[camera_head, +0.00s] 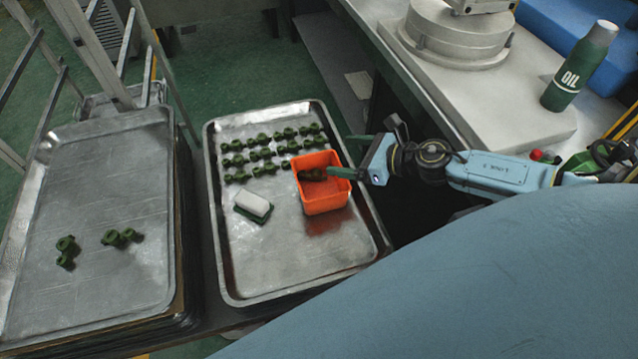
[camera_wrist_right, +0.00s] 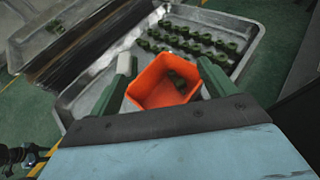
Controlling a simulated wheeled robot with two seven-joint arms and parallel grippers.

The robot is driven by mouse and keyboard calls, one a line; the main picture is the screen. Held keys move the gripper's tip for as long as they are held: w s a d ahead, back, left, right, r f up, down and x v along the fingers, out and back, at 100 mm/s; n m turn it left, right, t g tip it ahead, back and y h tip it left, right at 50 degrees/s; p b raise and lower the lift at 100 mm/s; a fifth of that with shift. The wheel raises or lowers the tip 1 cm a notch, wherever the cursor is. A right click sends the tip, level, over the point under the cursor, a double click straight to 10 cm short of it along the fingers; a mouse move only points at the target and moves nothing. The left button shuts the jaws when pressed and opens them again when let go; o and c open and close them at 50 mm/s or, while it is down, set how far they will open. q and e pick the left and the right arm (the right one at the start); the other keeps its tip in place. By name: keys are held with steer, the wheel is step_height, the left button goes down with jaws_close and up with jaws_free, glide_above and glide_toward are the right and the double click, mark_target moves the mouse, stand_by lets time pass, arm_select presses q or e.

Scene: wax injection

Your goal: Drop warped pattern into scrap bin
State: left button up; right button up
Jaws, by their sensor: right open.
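The orange scrap bin (camera_head: 326,198) stands on the right-hand metal tray, and it also shows in the right wrist view (camera_wrist_right: 150,86). A dark green wax pattern (camera_head: 312,174) lies inside the bin; it is partly hidden by the walls, and I cannot tell whether it is warped. My right gripper (camera_head: 352,156) is open and empty at the bin's right rim, its green fingers pointing left. In the right wrist view the fingers (camera_wrist_right: 166,64) are spread, with the bin showing between them. My left gripper is not in view.
Several green patterns (camera_head: 262,155) stand in rows on the right-hand tray (camera_head: 262,282), behind a white-topped green block (camera_head: 254,204). The left tray (camera_head: 95,190) holds a few patterns (camera_head: 122,237). A green oil bottle (camera_head: 580,66) stands on the bench at the right.

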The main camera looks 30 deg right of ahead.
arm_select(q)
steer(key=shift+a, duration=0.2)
arm_select(e)
steer(key=v, duration=0.9)
steer(key=shift+s+d+r, duration=0.2)
steer(key=shift+s, duration=0.1)
steer(key=shift+w+a, duration=0.1)
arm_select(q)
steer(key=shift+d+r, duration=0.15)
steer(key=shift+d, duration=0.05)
arm_select(e)
steer(key=x, duration=1.3)
steer(key=shift+f, duration=0.1)
